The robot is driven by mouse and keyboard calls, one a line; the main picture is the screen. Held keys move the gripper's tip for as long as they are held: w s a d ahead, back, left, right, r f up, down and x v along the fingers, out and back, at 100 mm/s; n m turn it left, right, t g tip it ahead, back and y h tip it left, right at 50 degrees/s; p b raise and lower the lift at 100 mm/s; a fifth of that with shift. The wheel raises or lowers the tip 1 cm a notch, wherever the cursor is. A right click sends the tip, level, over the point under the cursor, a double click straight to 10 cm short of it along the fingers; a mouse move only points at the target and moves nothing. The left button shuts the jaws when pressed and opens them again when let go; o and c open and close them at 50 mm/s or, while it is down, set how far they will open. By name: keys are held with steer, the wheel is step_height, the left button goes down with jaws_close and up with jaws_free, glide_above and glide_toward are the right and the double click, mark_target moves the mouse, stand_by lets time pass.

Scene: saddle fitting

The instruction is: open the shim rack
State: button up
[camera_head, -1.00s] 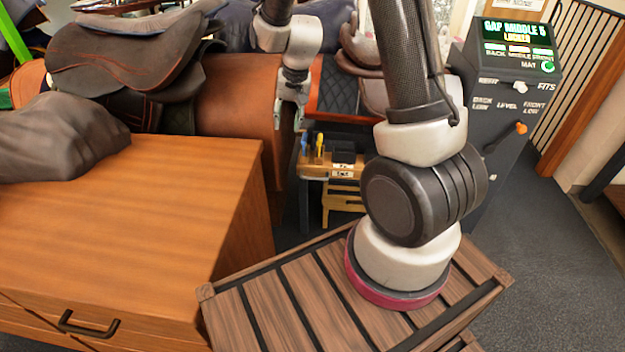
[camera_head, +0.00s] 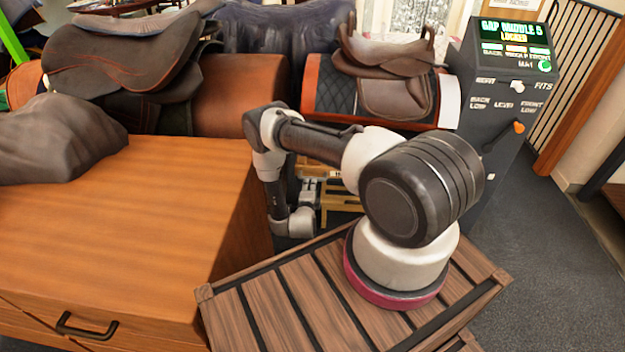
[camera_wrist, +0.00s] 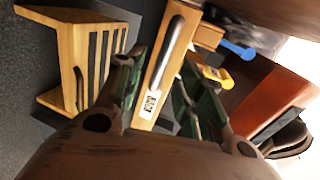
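A slotted wooden piece (camera_wrist: 92,60) lies left of that front. In the head view only some yellow wood slats (camera_head: 338,200) show, and my arm hides most of the rack. My gripper (camera_wrist: 160,72) is open, its green-edged fingers on either side of the handle in the picture. I cannot tell whether they touch it. The gripper also shows low beside the rack (camera_head: 308,192).
A wooden cabinet (camera_head: 130,220) with a grey cloth stands at the left. A slatted crate top (camera_head: 270,300) lies below my arm. Saddles on stands (camera_head: 385,75) are behind. A control console (camera_head: 505,90) with a lit screen stands right. Blue and yellow tools (camera_wrist: 215,75) lie by the rack.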

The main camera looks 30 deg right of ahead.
steer(key=x, duration=0.7)
steer(key=shift+w+d+r, duration=0.15)
steer(key=shift+w+d, duration=0.05)
steer(key=shift+d, duration=0.1)
jaws_close()
